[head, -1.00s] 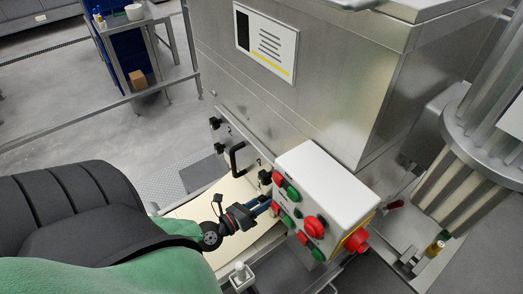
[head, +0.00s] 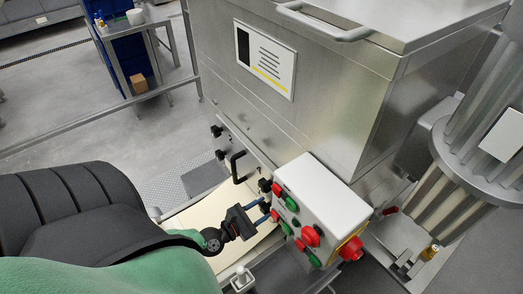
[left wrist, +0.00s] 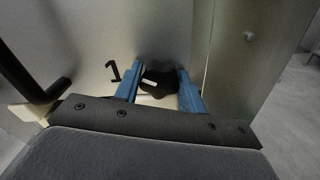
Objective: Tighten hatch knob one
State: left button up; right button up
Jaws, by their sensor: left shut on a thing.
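Hatch knob one is a black lobed knob (left wrist: 160,80) with a small white mark, beside a printed "1" on the metal hatch in the left wrist view. My left gripper (left wrist: 162,90) has its blue fingers on both sides of this knob and is shut on it. In the head view my left gripper (head: 264,210) reaches the lower right of the hatch, next to the control box, and its fingertips and the knob are partly hidden. The hatch's black handle (head: 236,168) stands left of it and also shows in the left wrist view (left wrist: 35,85). My right gripper is not in view.
A white control box (head: 330,188) with red and green buttons is close to the right of my left gripper. Other black knobs (head: 216,131) sit on the hatch's far side. A cream surface (head: 205,215) lies below. A trolley (head: 135,50) stands far off.

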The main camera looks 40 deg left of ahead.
pick_arm(q)
jog(key=m+p, duration=0.1)
jog(key=m, duration=0.2)
jog(key=shift+r+m, duration=0.1)
jog(key=shift+m, duration=0.2)
jog(key=m+p, duration=0.2)
jog(key=m, duration=0.2)
jog(key=shift+m, duration=0.9)
jog(key=shift+m+p, duration=0.45)
jog(key=shift+m, duration=0.65)
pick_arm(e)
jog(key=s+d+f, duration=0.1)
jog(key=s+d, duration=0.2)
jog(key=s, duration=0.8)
pick_arm(q)
jog(key=o, duration=1)
jog(key=shift+c, duration=0.2)
jog(key=b+v, duration=0.3)
jog(key=v, duration=0.5)
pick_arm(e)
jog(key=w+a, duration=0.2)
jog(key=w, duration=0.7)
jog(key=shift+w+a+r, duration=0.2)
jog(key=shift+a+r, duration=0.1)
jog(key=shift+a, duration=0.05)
